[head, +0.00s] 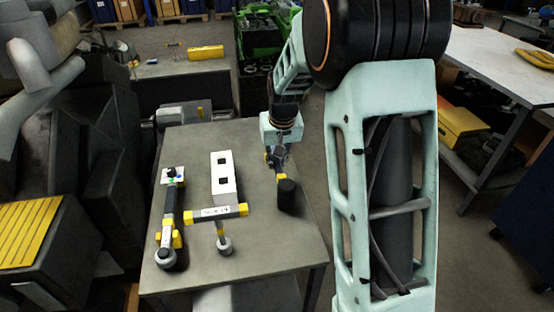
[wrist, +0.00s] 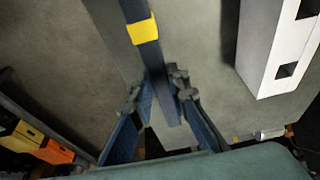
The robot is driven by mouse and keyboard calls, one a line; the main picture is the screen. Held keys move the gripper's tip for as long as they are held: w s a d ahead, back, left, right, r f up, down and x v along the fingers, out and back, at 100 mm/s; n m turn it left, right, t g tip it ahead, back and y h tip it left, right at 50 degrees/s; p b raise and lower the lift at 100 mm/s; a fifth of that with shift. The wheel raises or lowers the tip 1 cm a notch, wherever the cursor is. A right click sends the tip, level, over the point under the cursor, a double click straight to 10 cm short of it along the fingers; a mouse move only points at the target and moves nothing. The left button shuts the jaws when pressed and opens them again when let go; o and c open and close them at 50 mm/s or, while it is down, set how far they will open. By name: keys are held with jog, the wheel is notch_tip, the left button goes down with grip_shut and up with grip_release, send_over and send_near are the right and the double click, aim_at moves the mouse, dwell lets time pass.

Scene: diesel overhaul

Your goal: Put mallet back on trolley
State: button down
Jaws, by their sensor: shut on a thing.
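The mallet has a black cylindrical head (head: 287,196) and a dark handle with a yellow band. It is over the right side of the grey trolley top (head: 262,240); I cannot tell whether the head touches the surface. My gripper (head: 277,157) is shut on the handle at the end away from the head. In the wrist view the handle with its yellow band (wrist: 144,30) runs down between the two fingers of my gripper (wrist: 160,100). The mallet's head is outside the wrist view.
On the trolley lie a white block with two square holes (head: 222,178), a T-shaped yellow and black tool (head: 217,214) and a long dark tool (head: 170,215). The trolley top's front right is clear. A workbench (head: 500,60) stands at the right.

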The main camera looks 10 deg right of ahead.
jog(key=shift+f+b, duration=0.8)
jog(key=shift+f, duration=0.2)
jog(key=c, duration=1.8)
grip_release()
jog(key=shift+o, duration=0.2)
